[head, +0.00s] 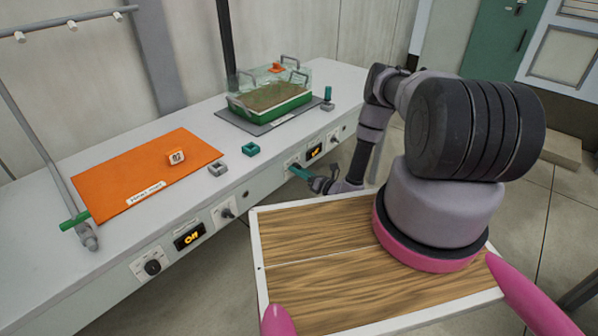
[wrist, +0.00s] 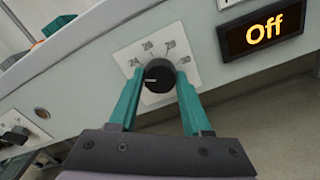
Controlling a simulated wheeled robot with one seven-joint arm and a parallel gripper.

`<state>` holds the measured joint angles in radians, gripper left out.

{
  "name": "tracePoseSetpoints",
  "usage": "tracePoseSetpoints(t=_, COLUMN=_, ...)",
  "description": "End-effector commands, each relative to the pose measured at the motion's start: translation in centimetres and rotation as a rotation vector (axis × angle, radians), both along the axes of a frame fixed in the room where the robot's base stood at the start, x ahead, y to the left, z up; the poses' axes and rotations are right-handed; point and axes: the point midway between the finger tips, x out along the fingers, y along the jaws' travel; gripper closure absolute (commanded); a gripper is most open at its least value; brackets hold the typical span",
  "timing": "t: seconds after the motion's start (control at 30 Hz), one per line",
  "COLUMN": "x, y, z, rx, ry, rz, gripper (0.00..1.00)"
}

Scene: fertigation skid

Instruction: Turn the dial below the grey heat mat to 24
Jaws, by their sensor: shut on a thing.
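The grey heat mat (head: 232,126) lies on the bench under a green seed tray (head: 268,102) with a clear cover. The black round dial (wrist: 159,75) sits on a white plate (wrist: 125,58) on the bench's front face, below that mat. The plate has 24 at the left, then 26, 28 and a last mark at the right. The dial's white line points left, a little below the 24. My gripper (wrist: 160,80) has its teal fingers on either side of the dial, shut on it. In the head view my gripper (head: 296,170) mostly hides the dial.
A lit display (wrist: 265,28) reads Off, right of the dial. An orange mat (head: 120,178) lies at the left, with its own dial (head: 152,267) and Off display (head: 190,237) below. Small grey (head: 218,168) and teal (head: 250,149) blocks stand on the bench.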

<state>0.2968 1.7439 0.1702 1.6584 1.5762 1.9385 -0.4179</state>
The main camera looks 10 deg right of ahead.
Motion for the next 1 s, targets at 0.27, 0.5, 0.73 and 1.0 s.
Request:
tracePoseSetpoints(t=0.27, x=-0.07, y=-0.08, z=-0.04, rx=0.137, ry=0.101, rz=-0.002, gripper=1.0)
tracePoseSetpoints(t=0.5, x=-0.09, y=-0.05, z=-0.05, rx=0.198, ry=0.145, rz=-0.002, gripper=1.0)
tracePoseSetpoints(t=0.73, x=-0.11, y=-0.05, z=-0.07, rx=0.213, ry=0.158, rz=-0.002, gripper=1.0)
tracePoseSetpoints(t=1.0, x=-0.13, y=-0.06, z=-0.08, rx=0.213, ry=0.158, rz=-0.002, gripper=1.0)
